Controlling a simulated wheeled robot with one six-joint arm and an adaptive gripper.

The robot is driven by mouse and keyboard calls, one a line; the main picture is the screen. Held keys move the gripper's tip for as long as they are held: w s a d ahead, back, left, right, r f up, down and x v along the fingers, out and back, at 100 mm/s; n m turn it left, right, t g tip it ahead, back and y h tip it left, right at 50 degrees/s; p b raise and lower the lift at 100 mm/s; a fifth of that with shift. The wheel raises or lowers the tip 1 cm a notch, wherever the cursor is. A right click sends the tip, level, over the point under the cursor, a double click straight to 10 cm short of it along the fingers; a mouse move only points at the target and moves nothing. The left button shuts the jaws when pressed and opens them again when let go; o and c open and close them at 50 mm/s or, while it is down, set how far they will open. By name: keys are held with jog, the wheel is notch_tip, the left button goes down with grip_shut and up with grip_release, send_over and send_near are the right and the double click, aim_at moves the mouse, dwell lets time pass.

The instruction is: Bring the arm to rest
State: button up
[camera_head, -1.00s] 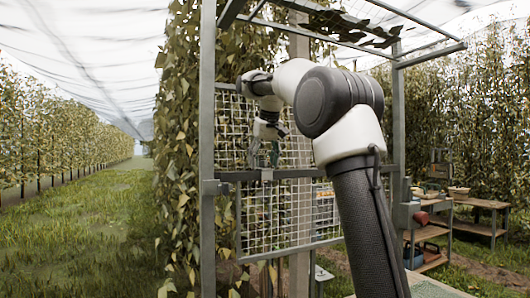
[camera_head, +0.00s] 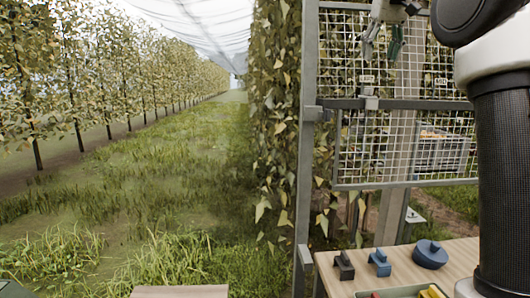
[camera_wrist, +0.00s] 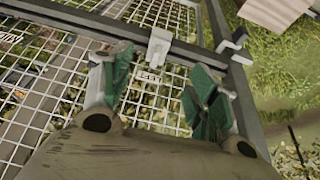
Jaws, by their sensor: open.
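My gripper (camera_head: 383,42) shows at the top of the head view, with its green-padded fingers hanging down in front of the wire mesh gate (camera_head: 405,185). The fingers are spread apart and nothing is between them. In the wrist view my gripper (camera_wrist: 162,88) is open too, with the mesh, a grey bar and a pale latch block (camera_wrist: 158,46) beyond the fingertips. My arm's dark link and rounded elbow fill the right side of the head view, and its upper part is cut off by the frame.
A metal post (camera_head: 305,130) and a leafy hedge (camera_head: 270,110) stand left of the mesh. A wooden table (camera_head: 450,252) at lower right bears a round blue object (camera_head: 430,254) and small blocks. Open grass (camera_head: 150,170) lies to the left, with tree rows behind.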

jog(key=s+a+f, duration=0.1)
jog(key=s+f, duration=3)
jog(key=f, duration=0.2)
jog(key=shift+s+a+f+y, duration=0.15)
jog(key=shift+s+f+y, duration=0.1)
jog(key=shift+f+y, duration=0.1)
